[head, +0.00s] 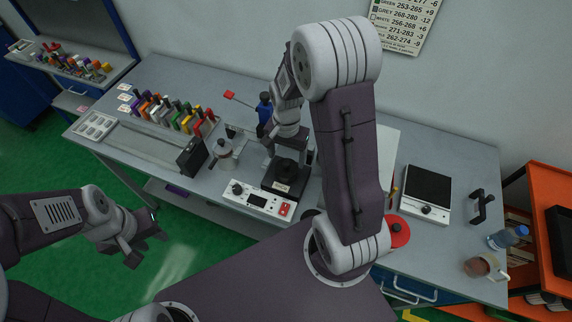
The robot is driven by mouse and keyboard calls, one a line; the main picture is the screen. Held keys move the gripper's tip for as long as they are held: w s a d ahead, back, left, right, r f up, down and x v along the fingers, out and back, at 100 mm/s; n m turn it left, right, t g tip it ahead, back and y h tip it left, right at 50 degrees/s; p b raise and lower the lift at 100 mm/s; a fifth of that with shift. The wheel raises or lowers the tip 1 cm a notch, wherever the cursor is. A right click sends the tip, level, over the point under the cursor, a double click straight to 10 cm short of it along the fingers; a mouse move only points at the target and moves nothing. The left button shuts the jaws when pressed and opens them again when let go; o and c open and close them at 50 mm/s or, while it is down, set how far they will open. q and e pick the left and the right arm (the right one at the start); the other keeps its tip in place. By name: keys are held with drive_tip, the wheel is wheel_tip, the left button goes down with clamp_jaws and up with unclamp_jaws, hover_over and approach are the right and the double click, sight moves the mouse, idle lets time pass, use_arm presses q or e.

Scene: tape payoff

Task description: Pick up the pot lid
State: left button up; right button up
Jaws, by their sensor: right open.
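A red round lid (399,235) with a dark knob lies on the bench, just right of my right arm's lower joint. Its left part is hidden behind that arm; I take it to be the pot lid. My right gripper (286,150) points down above a black device on the bench, left of and away from the red lid. It is open, and its fingers are small in view. My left gripper (148,246) hangs over the green floor in front of the bench, with its fingers apart and nothing between them.
A scale (428,190), bottle (508,237) and mug (484,267) stand at right.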

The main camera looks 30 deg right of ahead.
sight(286, 163)
drive_tip(key=shift+w+d+f, duration=0.5)
drive_tip(key=shift+w+f, duration=0.05)
drive_tip(key=shift+f, duration=0.25)
drive_tip(key=f, duration=0.2)
drive_tip(key=f+p, duration=0.1)
drive_tip(key=shift+s+a+f, duration=0.15)
drive_tip(key=shift+a+f, duration=0.15)
drive_tip(key=shift+f, duration=0.1)
drive_tip(key=shift+a+f, duration=0.1)
drive_tip(key=shift+f, duration=0.05)
use_arm(q)
drive_tip(key=shift+w+d+r, duration=0.35)
drive_tip(key=shift+w+r, duration=0.05)
drive_tip(key=shift+w, duration=0.1)
